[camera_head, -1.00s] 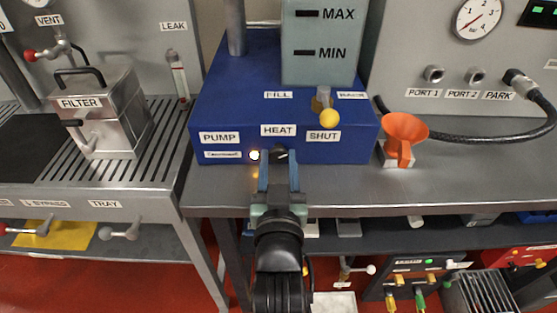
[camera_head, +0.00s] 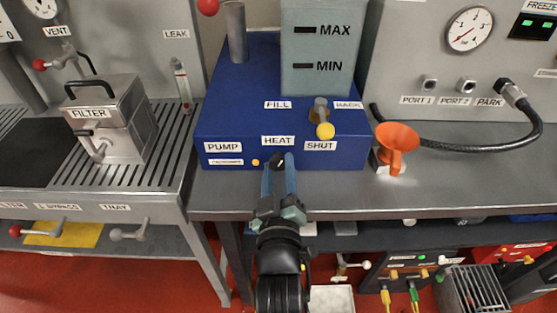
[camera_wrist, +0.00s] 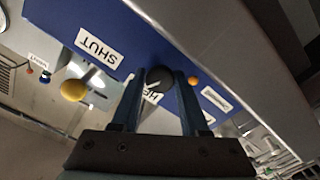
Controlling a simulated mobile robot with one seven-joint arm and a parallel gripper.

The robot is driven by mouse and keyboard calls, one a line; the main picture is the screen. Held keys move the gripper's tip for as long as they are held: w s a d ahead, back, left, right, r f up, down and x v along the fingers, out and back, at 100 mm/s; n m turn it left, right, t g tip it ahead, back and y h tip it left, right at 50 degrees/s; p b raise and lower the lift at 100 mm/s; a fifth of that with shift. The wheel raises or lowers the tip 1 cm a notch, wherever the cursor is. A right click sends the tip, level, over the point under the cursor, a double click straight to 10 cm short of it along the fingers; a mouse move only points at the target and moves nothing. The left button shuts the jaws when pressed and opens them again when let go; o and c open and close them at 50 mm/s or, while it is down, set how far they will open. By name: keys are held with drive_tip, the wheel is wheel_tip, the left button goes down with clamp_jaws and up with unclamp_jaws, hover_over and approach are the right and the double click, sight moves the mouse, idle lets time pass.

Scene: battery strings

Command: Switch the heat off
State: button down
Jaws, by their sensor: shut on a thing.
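The blue unit (camera_head: 225,120) stands on the bench, with a HEAT label (camera_head: 278,141) on its front. Below the label is a small black knob (camera_head: 279,160) with a pale pointer line, set at a slant. It also shows in the wrist view (camera_wrist: 158,80). My gripper (camera_head: 278,170) has its two blue fingers on either side of the knob, shut on it; the fingertips (camera_wrist: 158,84) flank it in the wrist view. Left of the knob is a small amber lamp (camera_head: 255,162), also in the wrist view (camera_wrist: 193,80), with no bright glow.
A yellow-knobbed valve (camera_head: 325,130) sits above the SHUT label, right of the knob. An orange funnel (camera_head: 397,140) stands on the bench to the right. A metal filter box (camera_head: 110,115) is at the left. The bench front edge lies below my gripper.

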drive_tip(key=n+p, duration=0.3)
drive_tip(key=n, duration=0.2)
drive_tip(key=shift+r, duration=0.1)
drive_tip(key=shift+p, duration=0.35)
idle(0.3)
drive_tip(key=shift+c, duration=2.1)
unclamp_jaws()
drive_tip(key=s+b, duration=0.2)
drive_tip(key=s, duration=1.1)
